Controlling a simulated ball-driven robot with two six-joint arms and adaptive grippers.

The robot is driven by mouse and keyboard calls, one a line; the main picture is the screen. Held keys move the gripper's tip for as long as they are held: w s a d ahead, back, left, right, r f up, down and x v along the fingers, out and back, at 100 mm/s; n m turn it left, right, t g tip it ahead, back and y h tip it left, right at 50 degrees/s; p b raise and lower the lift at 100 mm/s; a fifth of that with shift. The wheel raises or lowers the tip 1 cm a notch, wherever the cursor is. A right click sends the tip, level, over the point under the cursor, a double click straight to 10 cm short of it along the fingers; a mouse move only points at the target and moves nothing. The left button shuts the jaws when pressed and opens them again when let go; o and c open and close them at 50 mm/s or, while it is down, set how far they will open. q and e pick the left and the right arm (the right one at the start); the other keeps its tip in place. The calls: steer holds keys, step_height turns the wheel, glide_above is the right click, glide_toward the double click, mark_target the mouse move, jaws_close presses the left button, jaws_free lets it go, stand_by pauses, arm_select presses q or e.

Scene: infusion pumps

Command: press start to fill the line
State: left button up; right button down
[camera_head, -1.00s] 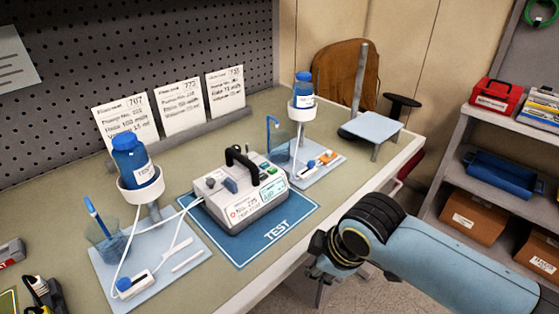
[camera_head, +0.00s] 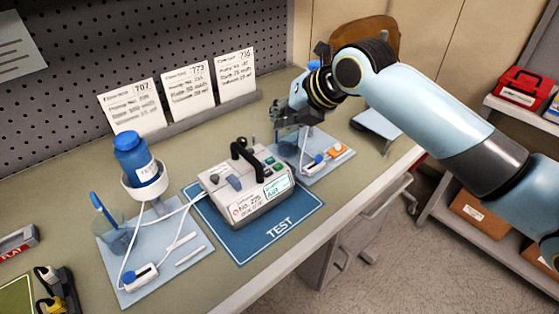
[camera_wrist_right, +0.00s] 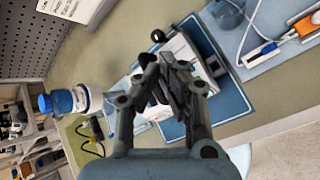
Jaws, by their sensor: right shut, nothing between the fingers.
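The infusion pump (camera_head: 240,208), a white box with a black handle (camera_head: 243,150), stands on the blue TEST mat (camera_head: 282,228). Its lit screen (camera_head: 277,186) and green buttons (camera_head: 280,167) face up toward the front right. My right gripper (camera_head: 284,138) is above and behind the pump's right side, apart from it, pointing down. In the right wrist view the shut, empty fingers (camera_wrist_right: 165,72) hide much of the pump (camera_wrist_right: 185,50). My left gripper is not in view.
A blue bottle (camera_head: 133,160) stands in a holder left of the pump, with tubing on a pale tray (camera_head: 193,255). Another tray (camera_head: 318,172) with a clamp lies to the right. Cards (camera_head: 188,88) stand behind. The front table strip is clear.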

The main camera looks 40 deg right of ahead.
stand_by(0.3)
steer(key=b, duration=0.6)
glide_above(281, 164)
step_height(281, 164, down, 8)
steer(key=shift+a+r, duration=0.1)
steer(key=shift+r, duration=0.15)
steer(key=shift+f+b, duration=0.7)
stand_by(0.4)
steer(key=shift+f, duration=0.4)
steer(key=shift+f+b, duration=0.45)
steer(key=shift+b, duration=0.15)
stand_by(0.3)
stand_by(0.4)
steer(key=shift+r+p, duration=0.75)
steer(key=shift+r, duration=0.15)
steer(key=shift+r, duration=0.1)
